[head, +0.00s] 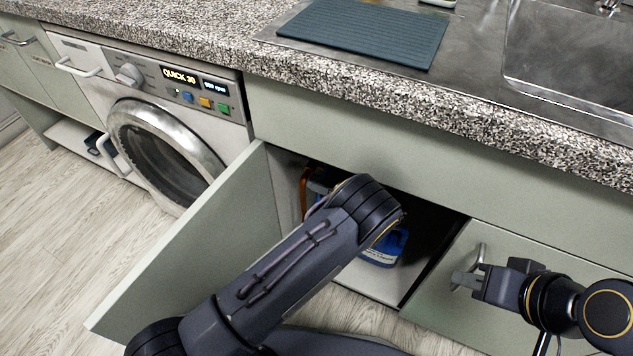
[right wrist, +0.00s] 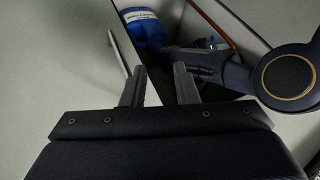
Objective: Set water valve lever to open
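The water valve lever cannot be made out for sure. A copper-coloured pipe (head: 304,192) stands inside the open cabinet, and it also shows in the right wrist view (right wrist: 213,20). A small blue and pale part (right wrist: 207,43) sits by this pipe, too small to identify. My left arm reaches into the cabinet and hides its own gripper in the head view. In the right wrist view my left gripper (right wrist: 185,58) is dark, near the pipe and small part; its finger opening is unclear. My right gripper (right wrist: 158,80) is open and empty, close to the closed door's handle (head: 480,262).
A blue labelled bottle (head: 387,247) stands inside the cabinet. The open cabinet door (head: 200,245) swings out at left. A washing machine (head: 165,140) is further left. The granite counter (head: 385,98) overhangs the cabinet, with a dark mat (head: 365,32) and sink (head: 575,60) above.

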